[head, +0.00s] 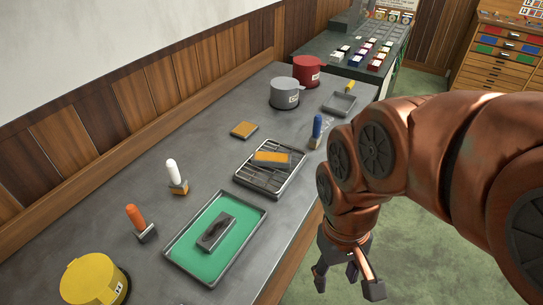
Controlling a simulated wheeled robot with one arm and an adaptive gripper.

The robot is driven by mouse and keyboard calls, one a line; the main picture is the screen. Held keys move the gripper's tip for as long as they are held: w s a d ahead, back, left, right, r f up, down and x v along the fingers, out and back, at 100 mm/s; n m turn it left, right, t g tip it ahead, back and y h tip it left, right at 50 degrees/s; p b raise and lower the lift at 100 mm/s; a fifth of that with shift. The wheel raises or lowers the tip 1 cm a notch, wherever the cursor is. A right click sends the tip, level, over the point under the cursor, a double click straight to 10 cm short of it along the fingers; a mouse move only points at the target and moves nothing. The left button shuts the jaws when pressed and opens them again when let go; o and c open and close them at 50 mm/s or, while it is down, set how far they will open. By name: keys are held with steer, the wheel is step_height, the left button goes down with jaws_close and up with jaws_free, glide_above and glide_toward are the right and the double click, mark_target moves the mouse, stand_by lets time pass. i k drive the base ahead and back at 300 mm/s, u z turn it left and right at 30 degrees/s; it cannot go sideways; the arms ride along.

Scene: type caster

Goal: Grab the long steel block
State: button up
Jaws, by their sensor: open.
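A long dark grey steel block (215,233) with a slot-like recess in its top lies inside the green-bottomed tray (176,263) on the grey workbench. It lies at an angle, near the middle of the tray. My gripper (347,284) is open and empty, at the lower right, with its fingers pointing down. It appears over the green floor beyond the bench's wooden front edge, to the right of the block and apart from it.
A slatted dark tray (246,179) holds an orange-topped block (272,159). Upright-handled tools, white (172,172), orange (135,217) and blue (317,127), stand around the trays. A yellow pot (94,282), a grey pot (284,94) and a red pot (307,71) also stand there.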

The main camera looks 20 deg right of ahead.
mark_target(263, 158)
steer(key=u, duration=1.85)
steer(key=k, duration=0.75)
steer(key=z, duration=0.75)
steer(key=i, duration=0.5)
steer(key=z, duration=0.05)
